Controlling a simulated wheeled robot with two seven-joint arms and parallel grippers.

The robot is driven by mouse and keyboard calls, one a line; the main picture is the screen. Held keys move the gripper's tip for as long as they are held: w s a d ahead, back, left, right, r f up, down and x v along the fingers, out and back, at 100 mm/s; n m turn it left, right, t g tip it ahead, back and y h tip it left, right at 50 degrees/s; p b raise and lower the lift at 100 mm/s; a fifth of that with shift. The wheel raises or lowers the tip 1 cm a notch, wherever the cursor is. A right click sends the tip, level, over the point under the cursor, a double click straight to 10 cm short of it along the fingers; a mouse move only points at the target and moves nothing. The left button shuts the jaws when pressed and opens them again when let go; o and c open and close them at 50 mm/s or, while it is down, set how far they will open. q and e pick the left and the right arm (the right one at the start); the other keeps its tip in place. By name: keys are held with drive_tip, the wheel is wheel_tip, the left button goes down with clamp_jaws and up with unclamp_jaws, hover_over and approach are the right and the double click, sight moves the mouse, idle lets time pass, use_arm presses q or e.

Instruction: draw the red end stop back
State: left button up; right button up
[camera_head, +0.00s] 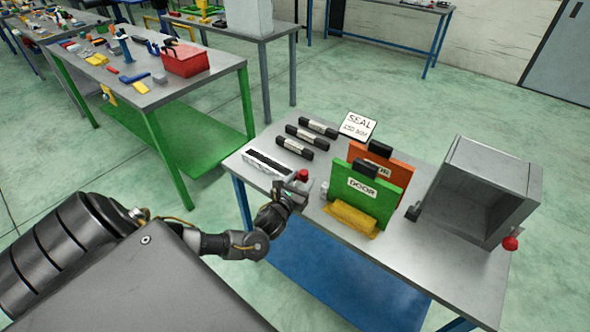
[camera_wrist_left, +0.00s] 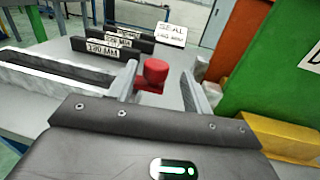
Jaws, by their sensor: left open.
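The red end stop (camera_head: 303,174) is a small red knob at the right end of a grey metal rail (camera_head: 264,164) near the table's front left. In the left wrist view the red end stop (camera_wrist_left: 155,73) stands between the two fingers of my left gripper (camera_wrist_left: 160,90). The fingers are apart, one on each side of it, and I cannot tell whether either touches it. In the head view my left gripper (camera_head: 294,187) reaches in at the table's front edge. My right gripper is not seen.
Behind the rail lie several black labelled bars (camera_head: 300,141) and a SEAL sign (camera_head: 357,127). A green DOOR panel (camera_head: 365,194) stands in a yellow holder (camera_head: 353,218) to the right, with an orange panel (camera_head: 397,166) behind it. A grey open box (camera_head: 490,190) stands at the far right.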

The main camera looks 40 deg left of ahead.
use_arm(q)
drive_tip(key=s, duration=0.4)
drive_tip(key=s+d, duration=0.1)
drive_tip(key=s, duration=0.1)
drive_tip(key=shift+b, duration=0.3)
drive_tip(key=shift+s, duration=0.1)
